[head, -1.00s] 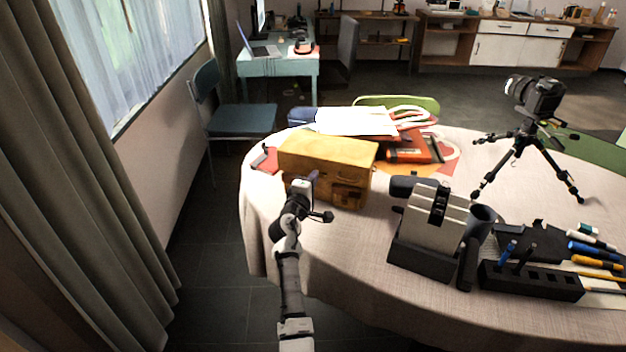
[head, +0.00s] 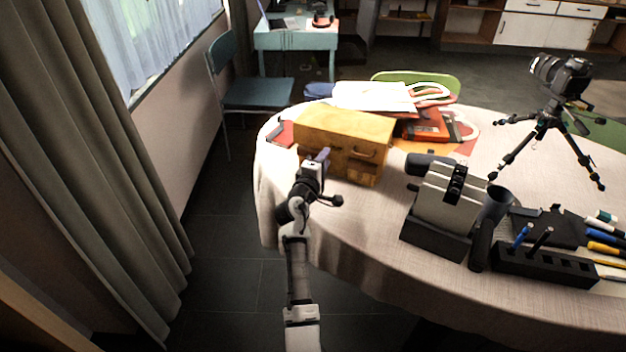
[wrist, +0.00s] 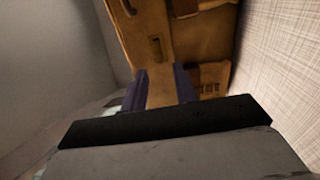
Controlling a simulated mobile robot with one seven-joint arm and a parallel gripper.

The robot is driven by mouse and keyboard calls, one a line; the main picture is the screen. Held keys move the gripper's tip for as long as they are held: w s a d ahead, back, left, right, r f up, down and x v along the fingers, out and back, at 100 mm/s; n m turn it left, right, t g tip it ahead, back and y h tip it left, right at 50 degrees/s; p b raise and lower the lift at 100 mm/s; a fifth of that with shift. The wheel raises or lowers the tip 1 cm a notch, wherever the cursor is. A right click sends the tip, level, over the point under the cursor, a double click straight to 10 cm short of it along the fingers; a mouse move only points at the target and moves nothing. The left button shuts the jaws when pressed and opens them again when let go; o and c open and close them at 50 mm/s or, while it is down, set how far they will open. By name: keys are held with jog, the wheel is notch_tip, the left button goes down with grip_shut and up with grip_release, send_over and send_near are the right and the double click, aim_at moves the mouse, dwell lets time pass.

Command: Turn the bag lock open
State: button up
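The bag is a yellow-brown, box-shaped case (head: 345,128) at the table's left end. In the head view my gripper (head: 319,157) is close in front of its left front side. The wrist view shows the bag's front (wrist: 158,22), with a small dark-rimmed lock plate (wrist: 156,47) ahead of the fingers. My gripper (wrist: 160,88) has its two purple fingers apart, and only the bag's surface shows between them. I cannot tell whether a fingertip touches the bag. In the head view my gripper hides part of the bag's front, and the lock is too small to make out.
The table (head: 400,220) has a pale cloth. Right of the bag stand a grey-and-black device (head: 447,195), a dark cup (head: 496,203), a pen holder (head: 545,262) and a camera on a tripod (head: 560,75). Papers (head: 375,97) and red books (head: 425,125) lie behind the bag.

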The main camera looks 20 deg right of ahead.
jog(key=b+v, duration=0.1)
jog(key=v, duration=0.9)
jog(key=shift+b, duration=0.4)
jog(key=shift+s+a, duration=0.1)
